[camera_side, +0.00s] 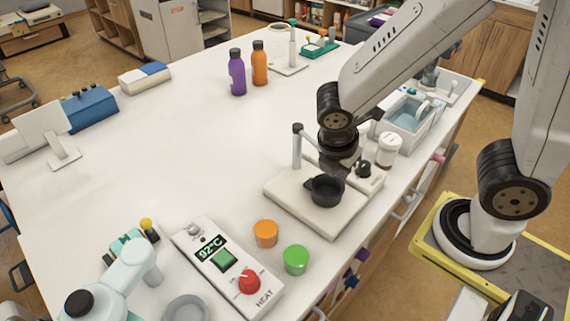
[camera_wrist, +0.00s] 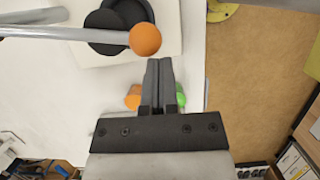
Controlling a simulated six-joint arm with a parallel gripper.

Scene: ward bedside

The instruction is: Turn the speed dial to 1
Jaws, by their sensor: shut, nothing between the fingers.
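A small pale box with a black knob (camera_side: 363,169) stands at the right of a white stand base (camera_side: 300,205). It may be the speed dial; I can read no scale or pointer on it. A black bowl-like part (camera_side: 326,190) sits on the base. My gripper (camera_side: 345,168) is shut and empty, low above the base, left of the knob and close to the bowl. In the wrist view my closed fingers (camera_wrist: 159,63) point toward a grey rod with an orange ball end (camera_wrist: 145,39). A black round part (camera_wrist: 108,32) lies behind the rod. The black knob cannot be made out there.
A white HEAT unit with a red dial (camera_side: 249,281) and a lit 92°C display (camera_side: 210,248) stands in front. Orange (camera_side: 266,233) and green (camera_side: 296,260) cups are beside it. A white jar (camera_side: 388,150) stands behind the knob. The table's middle left is clear.

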